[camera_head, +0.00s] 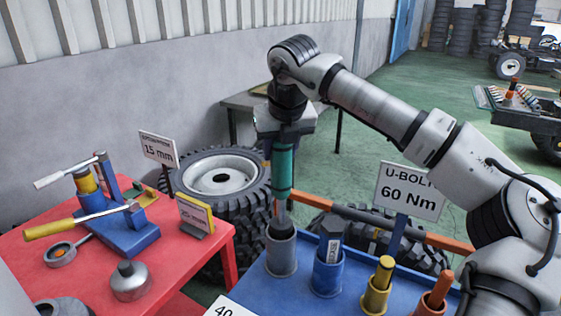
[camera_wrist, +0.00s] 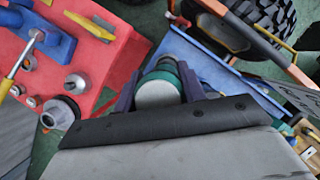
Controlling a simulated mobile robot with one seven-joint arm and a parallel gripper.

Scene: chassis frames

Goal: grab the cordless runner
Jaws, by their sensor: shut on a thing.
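The cordless runner appears to be the upright teal cylinder (camera_head: 281,168) in the head view. Its narrow grey lower end points down at a dark grey cup (camera_head: 281,253) on the blue table (camera_head: 250,290); I cannot tell whether the tip is inside the cup. My gripper (camera_head: 283,140) is above it, shut on its upper part. In the wrist view the runner's pale round top with a teal rim (camera_wrist: 160,92) sits between the two purple fingers of my gripper (camera_wrist: 160,88). The gripper body hides part of the runner.
Blue (camera_head: 328,265), yellow (camera_head: 378,287) and orange (camera_head: 435,292) holders stand right of the grey cup. A "U-BOLT 60 Nm" sign (camera_head: 408,190) rises behind them. A red table (camera_head: 50,265) with a blue press (camera_head: 115,225) is at left. Tyres (camera_head: 222,180) stand behind.

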